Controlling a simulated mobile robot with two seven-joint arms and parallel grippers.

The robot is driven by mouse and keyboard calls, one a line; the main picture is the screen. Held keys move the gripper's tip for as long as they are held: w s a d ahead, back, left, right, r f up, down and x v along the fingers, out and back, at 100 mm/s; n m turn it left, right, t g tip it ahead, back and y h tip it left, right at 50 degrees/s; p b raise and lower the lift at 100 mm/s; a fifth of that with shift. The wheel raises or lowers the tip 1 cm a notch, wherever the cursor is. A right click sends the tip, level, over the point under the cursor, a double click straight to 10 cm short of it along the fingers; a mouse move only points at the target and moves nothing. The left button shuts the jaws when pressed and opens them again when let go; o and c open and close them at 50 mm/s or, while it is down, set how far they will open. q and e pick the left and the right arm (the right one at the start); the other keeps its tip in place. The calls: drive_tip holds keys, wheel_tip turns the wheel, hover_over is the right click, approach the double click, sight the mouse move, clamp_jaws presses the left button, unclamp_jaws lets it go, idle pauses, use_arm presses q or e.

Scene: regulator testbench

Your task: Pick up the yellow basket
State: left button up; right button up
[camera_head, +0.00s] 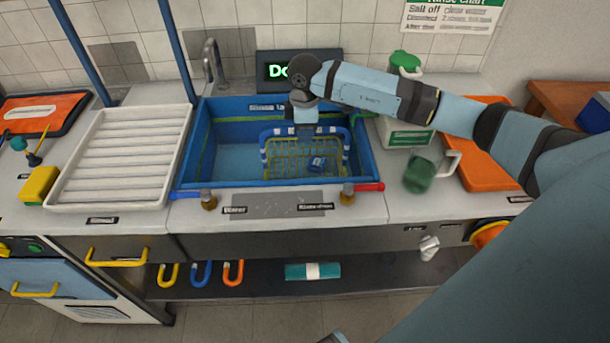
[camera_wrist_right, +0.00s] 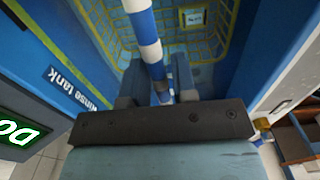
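The yellow basket (camera_head: 290,160) is a wire basket with a blue-and-white striped handle, standing inside the blue sink (camera_head: 228,165). A small blue item (camera_head: 316,163) lies in it. My right gripper (camera_head: 306,130) reaches down from above at the basket's far top side. In the right wrist view the striped handle (camera_wrist_right: 148,50) runs between the two fingers of the gripper (camera_wrist_right: 158,85), which sit close on both sides of it and appear shut on it. The yellow wire mesh (camera_wrist_right: 110,35) shows beyond. My left gripper is not in view.
A faucet (camera_head: 212,65) and a display (camera_head: 275,70) stand behind. A white ribbed drainboard (camera_head: 125,155) is left. A green mug (camera_head: 420,175), a green-lidded container (camera_head: 405,65) and an orange tray (camera_head: 478,170) are right, partly beneath my arm.

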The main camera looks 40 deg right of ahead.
clamp_jaws()
drive_tip(key=shift+w+r, duration=0.1)
